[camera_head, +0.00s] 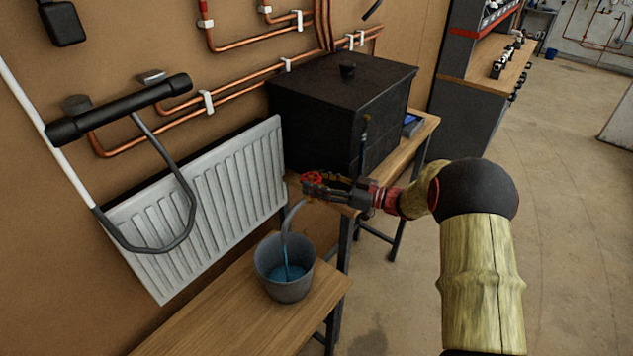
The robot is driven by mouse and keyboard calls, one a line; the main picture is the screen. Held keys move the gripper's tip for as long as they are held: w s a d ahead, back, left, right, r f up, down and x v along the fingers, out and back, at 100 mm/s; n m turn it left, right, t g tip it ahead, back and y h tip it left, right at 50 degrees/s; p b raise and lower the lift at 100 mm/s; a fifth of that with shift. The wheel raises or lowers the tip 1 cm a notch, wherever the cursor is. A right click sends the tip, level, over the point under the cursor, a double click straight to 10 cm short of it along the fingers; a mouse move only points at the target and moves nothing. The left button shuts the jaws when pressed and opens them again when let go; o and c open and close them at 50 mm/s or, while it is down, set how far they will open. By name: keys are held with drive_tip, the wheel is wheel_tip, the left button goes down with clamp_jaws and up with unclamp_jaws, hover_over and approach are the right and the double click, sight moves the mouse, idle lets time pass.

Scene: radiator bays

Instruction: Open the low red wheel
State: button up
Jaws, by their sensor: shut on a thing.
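The low red wheel (312,177) shows beside the right end of the white radiator, near the front left of the black box. My gripper (325,186) reaches in from the right and is shut on the red wheel; its fingers hide part of the wheel. A grey curved spout (291,216) runs down from below the wheel into a grey bucket (270,262). A thin blue stream (286,262) falls from the spout into blue liquid in the bucket.
The bucket stands on a wooden bench (215,322). The white radiator (215,200) is left of my gripper. A black lidded box (340,100) stands on a wooden table (424,128) close behind it. Copper pipes (240,82) run along the wall. The floor at right is open.

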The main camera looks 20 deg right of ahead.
drive_tip(key=shift+w+r, duration=0.1)
drive_tip(key=shift+r, duration=0.1)
drive_tip(key=o, duration=0.8)
drive_tip(key=shift+c, duration=0.2)
drive_tip(key=o, duration=0.4)
drive_tip(key=shift+f, duration=0.1)
drive_tip(key=shift+a+f+m+t+h, duration=0.1)
drive_tip(key=shift+m+t+h, duration=0.2)
drive_tip(key=shift+m+t, duration=0.1)
